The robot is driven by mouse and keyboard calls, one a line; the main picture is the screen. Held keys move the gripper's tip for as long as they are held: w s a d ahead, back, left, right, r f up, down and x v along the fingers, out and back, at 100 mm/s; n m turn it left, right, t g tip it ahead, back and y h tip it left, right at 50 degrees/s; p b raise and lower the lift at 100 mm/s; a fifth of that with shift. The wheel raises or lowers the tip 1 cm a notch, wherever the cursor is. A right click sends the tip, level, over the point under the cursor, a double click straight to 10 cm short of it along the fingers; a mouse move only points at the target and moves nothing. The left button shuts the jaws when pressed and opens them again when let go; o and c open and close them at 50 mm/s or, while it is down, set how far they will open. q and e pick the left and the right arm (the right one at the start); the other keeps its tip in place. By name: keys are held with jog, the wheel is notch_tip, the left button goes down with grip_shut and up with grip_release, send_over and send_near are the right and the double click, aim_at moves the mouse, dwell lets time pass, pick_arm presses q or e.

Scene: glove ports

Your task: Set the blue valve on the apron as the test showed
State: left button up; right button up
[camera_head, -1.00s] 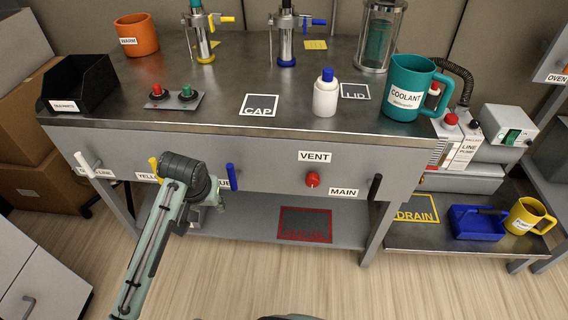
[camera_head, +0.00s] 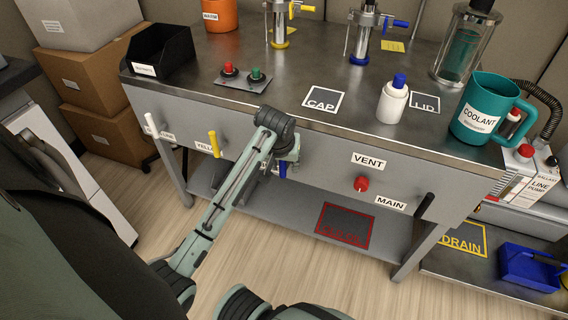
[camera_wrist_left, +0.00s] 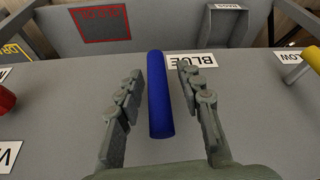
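The blue valve handle (camera_wrist_left: 160,95) is a straight blue bar on the grey apron (camera_wrist_left: 245,120) beside a BLUE label (camera_wrist_left: 190,60). In the left wrist view it stands upright between the fingers of my left gripper (camera_wrist_left: 158,88), which is open. Gaps show on both sides of the handle. In the head view my left gripper (camera_head: 286,160) is in front of the apron and hides most of the blue handle (camera_head: 283,170) and its label. My right gripper is not in view.
A yellow handle (camera_head: 214,144) and a white handle (camera_head: 151,124) are left along the apron. A red VENT knob (camera_head: 361,184) and a black MAIN handle (camera_head: 424,205) are right. A teal COOLANT mug (camera_head: 486,108) and a white bottle (camera_head: 392,100) stand on the bench.

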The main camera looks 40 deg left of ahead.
pick_arm(q)
grip_shut()
jog(key=shift+w+a, duration=0.1)
jog(key=shift+a, duration=0.05)
dwell(0.5)
